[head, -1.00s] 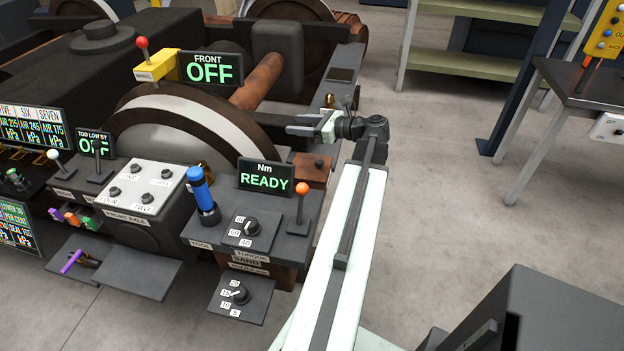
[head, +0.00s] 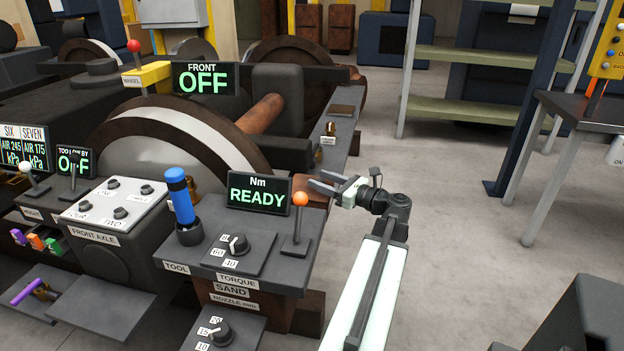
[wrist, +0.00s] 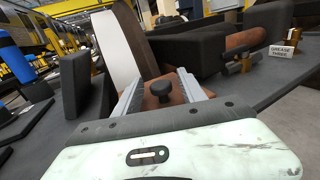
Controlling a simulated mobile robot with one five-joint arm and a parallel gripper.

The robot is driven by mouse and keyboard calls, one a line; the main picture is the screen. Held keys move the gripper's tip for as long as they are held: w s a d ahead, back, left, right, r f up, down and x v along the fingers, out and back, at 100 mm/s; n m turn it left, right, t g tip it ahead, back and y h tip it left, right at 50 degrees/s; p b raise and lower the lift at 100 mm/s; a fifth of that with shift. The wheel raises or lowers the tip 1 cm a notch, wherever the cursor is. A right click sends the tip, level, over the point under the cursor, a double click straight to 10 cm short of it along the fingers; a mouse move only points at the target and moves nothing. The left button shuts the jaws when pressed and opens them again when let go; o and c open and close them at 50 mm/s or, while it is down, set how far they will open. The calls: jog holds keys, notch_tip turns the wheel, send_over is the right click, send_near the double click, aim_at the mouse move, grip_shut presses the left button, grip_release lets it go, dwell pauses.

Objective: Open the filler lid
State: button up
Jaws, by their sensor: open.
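A rust-brown lid or block with a dark round knob (wrist: 161,90) on top, probably the filler lid, is in the middle of the wrist view. My gripper (wrist: 161,77) is open, with one finger on each side of the knob in that view. The knob seems a little beyond or below the fingers; I cannot tell the exact gap, and no contact shows. In the head view my gripper (head: 326,184) is just right of the green READY display (head: 258,194), and the lid is mostly hidden there.
An orange-knobbed lever (head: 300,205) and a blue-handled tool (head: 181,200) stand on the dark console left of my gripper. A brass fitting (head: 330,129) is behind it, with a GREASE THREE label (wrist: 283,51) in the wrist view. Open floor lies to the right.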

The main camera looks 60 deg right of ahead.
aim_at(312, 177)
jog(key=shift+w+d, duration=0.2)
jog(key=shift+w, duration=1.7)
grip_shut()
